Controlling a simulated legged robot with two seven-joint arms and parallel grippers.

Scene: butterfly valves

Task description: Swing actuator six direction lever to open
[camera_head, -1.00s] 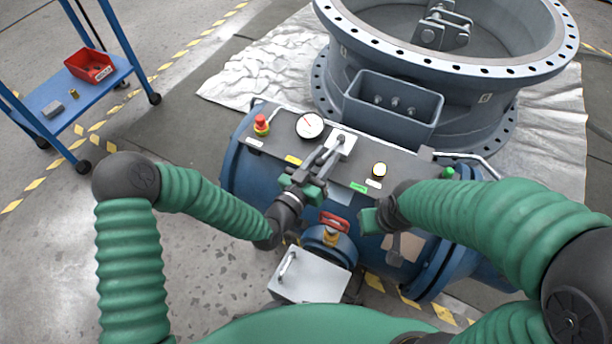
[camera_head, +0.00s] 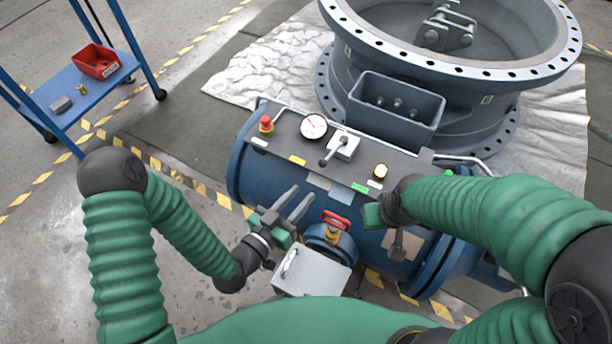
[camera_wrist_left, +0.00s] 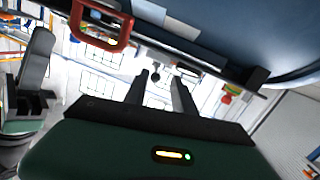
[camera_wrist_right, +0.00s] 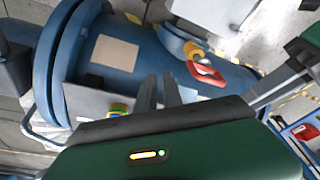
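A grey direction lever (camera_head: 333,152) with a dark knob sits on a pale plate on top of the blue actuator (camera_head: 262,178). Its arm points down and left, towards me. My left gripper (camera_head: 298,202) is below and left of the lever, apart from it. Its two fingers are spread with nothing between them; they also show in the left wrist view (camera_wrist_left: 160,82). My right gripper is beside the actuator's front, right of the red handle, its fingers mostly hidden in the head view. The right wrist view shows those fingers (camera_wrist_right: 160,85) with a narrow empty gap.
A gauge (camera_head: 313,126), a red button (camera_head: 266,124) and a round white-topped knob (camera_head: 380,171) stand around the lever. A red handle (camera_head: 336,221) is close to my left gripper. A large valve ring (camera_head: 450,66) stands behind. A blue cart (camera_head: 100,84) is at left.

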